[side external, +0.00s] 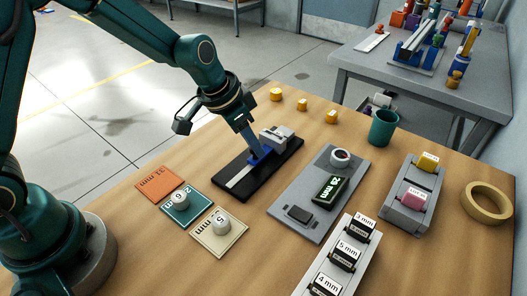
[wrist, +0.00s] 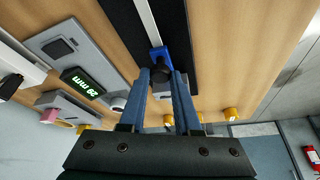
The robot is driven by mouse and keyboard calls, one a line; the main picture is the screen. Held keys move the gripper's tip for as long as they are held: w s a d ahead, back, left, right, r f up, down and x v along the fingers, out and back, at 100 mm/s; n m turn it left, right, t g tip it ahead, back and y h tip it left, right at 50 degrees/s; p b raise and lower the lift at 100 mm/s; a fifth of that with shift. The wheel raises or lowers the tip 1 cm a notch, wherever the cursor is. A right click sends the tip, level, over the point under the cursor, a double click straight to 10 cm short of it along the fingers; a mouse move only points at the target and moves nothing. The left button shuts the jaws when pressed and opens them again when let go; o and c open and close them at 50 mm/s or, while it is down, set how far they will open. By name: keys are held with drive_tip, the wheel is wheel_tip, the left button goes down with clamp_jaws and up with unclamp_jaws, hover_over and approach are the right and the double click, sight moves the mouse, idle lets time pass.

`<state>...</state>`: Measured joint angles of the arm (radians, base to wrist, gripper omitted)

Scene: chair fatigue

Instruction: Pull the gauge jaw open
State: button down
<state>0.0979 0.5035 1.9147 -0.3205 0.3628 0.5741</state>
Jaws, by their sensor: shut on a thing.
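The gauge is a black base (side external: 281,166) with a pale rail (side external: 241,177) along it and a grey block (side external: 277,137) at its far end. The blue gauge jaw (side external: 264,157) sits on the rail close beside the grey block. My gripper (side external: 254,150) reaches down to the jaw and is shut on it. In the wrist view, the blue fingers (wrist: 161,85) converge at the blue jaw (wrist: 158,53), with a dark round knob (wrist: 159,73) between them. The fingers hide part of the jaw and block, so the exact gap between these is unclear.
A grey panel (side external: 304,203) with a lit green mm readout (side external: 327,190) lies right of the gauge. Coloured tiles (side external: 219,232) with two white weights lie in front. A rack of labelled blocks (side external: 319,275), green cup (side external: 383,128) and tape roll (side external: 487,203) stand to the right.

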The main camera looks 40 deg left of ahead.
drive_tip(key=shift+s, duration=1.95)
drive_tip(key=c, duration=0.6)
unclamp_jaws()
drive_tip(key=shift+r, duration=0.1)
drive_tip(key=shift+r, duration=0.3)
drive_tip(key=shift+v, duration=2.15)
drive_tip(key=shift+s, duration=0.1)
